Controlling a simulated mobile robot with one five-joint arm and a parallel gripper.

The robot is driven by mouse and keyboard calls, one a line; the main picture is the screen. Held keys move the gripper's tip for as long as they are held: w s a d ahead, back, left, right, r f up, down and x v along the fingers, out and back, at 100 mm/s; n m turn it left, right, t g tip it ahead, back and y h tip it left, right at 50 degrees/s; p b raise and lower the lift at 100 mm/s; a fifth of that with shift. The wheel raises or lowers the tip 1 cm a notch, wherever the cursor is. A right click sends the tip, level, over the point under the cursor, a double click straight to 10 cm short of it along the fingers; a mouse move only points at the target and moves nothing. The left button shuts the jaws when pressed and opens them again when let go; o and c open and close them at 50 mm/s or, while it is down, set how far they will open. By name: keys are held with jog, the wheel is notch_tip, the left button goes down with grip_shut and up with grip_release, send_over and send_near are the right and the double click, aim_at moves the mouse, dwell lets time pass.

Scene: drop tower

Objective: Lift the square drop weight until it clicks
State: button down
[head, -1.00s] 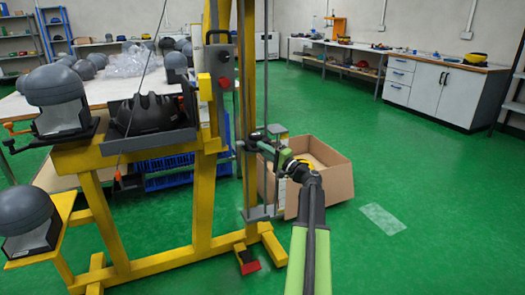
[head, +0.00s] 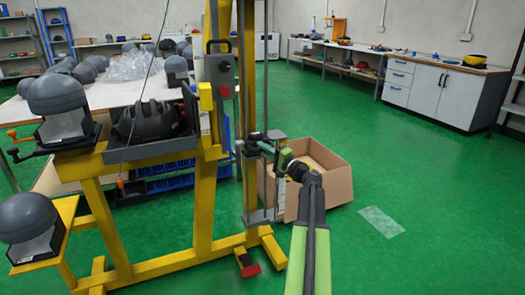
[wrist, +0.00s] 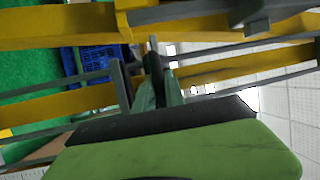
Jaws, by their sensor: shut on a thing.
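The drop tower's yellow frame (head: 205,180) stands left of centre in the head view, with thin upright guide rods on its right side. The square drop weight (head: 258,147) appears as a small dark block on these rods, at about mid height, well above the grey plate (head: 260,216) low on the rods. My gripper (head: 268,150) reaches it from the right and is shut on it. In the wrist view my fingers (wrist: 160,88) are close together, with rods and yellow beams around them. The held part is mostly hidden there.
An open cardboard box (head: 328,185) stands on the floor behind the rods. A grey control box with a red button (head: 225,90) is on the tower. A black helmet (head: 150,118) sits on the tower's tray.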

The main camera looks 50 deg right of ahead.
notch_tip(320, 180, up, 28)
jog(key=p, duration=2.6)
jog(key=c, duration=1.4)
grip_release()
jog(key=shift+w+f, duration=0.1)
jog(key=s+f+b, duration=0.3)
jog(key=s, duration=1.4)
jog(key=shift+s, duration=0.15)
jog(key=shift+d, duration=0.15)
